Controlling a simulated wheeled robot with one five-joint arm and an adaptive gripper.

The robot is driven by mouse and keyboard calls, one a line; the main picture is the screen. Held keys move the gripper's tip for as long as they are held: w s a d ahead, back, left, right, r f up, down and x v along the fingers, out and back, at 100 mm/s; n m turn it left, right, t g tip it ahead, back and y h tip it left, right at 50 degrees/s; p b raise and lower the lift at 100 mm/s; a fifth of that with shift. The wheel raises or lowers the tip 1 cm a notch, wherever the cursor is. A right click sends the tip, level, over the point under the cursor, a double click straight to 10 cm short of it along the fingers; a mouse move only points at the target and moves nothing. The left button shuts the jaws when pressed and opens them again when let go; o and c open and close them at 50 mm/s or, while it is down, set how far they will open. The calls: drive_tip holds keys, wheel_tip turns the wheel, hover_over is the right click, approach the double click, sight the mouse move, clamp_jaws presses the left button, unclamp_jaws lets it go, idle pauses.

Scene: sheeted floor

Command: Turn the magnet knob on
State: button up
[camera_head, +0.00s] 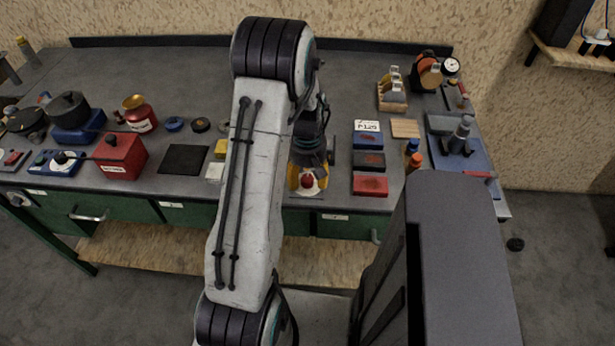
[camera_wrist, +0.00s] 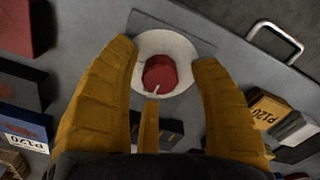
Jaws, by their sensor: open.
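The magnet knob (camera_wrist: 159,74) is a round red knob with a short white pointer mark. It sits on a white disc on a grey plate (camera_wrist: 145,24) in the wrist view. In the head view, the red knob (camera_head: 308,181) shows near the bench's front edge, below my wrist. My gripper (camera_wrist: 165,58) is open. Its yellow fingers stand to the left and right of the knob, with a third finger on the near side, and gaps show between them and the knob. My gripper (camera_head: 306,172) partly hides the plate in the head view.
A yellow block (camera_head: 220,148) and a black pad (camera_head: 184,159) lie left. A drawer handle (camera_wrist: 275,42) is at the bench front.

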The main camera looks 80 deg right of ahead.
drive_tip(key=shift+f, duration=0.15)
clamp_jaws()
idle(0.6)
